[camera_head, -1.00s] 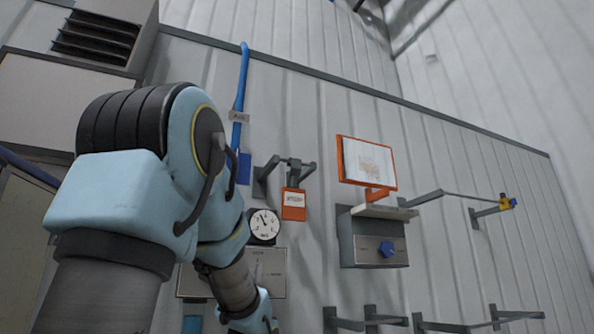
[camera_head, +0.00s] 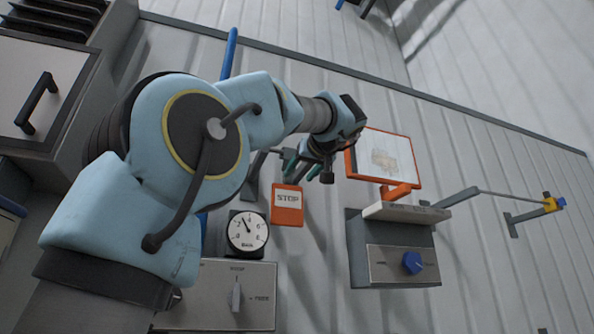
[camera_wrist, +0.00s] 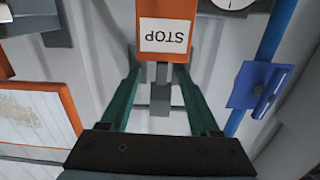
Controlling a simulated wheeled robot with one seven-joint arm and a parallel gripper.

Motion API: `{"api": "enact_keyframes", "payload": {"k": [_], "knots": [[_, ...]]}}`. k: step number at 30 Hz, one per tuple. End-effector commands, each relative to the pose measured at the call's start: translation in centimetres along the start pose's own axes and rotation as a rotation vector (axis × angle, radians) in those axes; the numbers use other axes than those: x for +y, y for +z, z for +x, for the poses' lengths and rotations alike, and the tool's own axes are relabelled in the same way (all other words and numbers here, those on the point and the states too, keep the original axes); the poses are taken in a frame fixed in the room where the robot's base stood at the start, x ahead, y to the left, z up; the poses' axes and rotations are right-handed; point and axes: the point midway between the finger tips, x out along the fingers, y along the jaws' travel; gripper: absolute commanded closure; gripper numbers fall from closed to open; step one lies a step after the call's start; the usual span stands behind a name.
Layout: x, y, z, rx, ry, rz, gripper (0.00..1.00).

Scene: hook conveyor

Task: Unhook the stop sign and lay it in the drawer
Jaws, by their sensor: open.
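The stop sign (camera_head: 287,205) is a small orange tag with a white STOP label. It hangs from a grey hook bracket (camera_head: 252,180) on the wall. In the wrist view the sign (camera_wrist: 167,30) appears upside down at the top centre. My gripper (camera_head: 309,172) is at the wall by the sign's upper end. In the wrist view its green fingers (camera_wrist: 160,78) are open, pointing toward the sign's top and bracket, one on each side. Whether they touch the sign, I cannot tell. A grey front with a dark handle (camera_head: 37,103), possibly the drawer, is at upper left.
Right of the sign are an orange-framed board (camera_head: 385,158) and a grey box with a blue knob (camera_head: 412,263). A round gauge (camera_head: 247,232) and a switch panel (camera_head: 236,293) are below. A blue pipe (camera_head: 229,54) runs up the wall.

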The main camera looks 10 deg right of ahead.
Motion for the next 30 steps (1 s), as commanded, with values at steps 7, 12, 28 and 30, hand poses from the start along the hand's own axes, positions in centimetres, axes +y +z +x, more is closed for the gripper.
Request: {"api": "enact_keyframes", "payload": {"k": [7,12,28,30], "knots": [[-0.6,-2.2,-0.1,0.034,-0.012,-0.039,0.38],[-0.6,-2.6,2.7,0.033,-0.012,-0.036,0.38],[-0.6,-2.3,9.4,0.032,-0.008,-0.038,0.38],[-0.6,-2.2,9.6,0.032,-0.007,-0.038,0.38]]}}
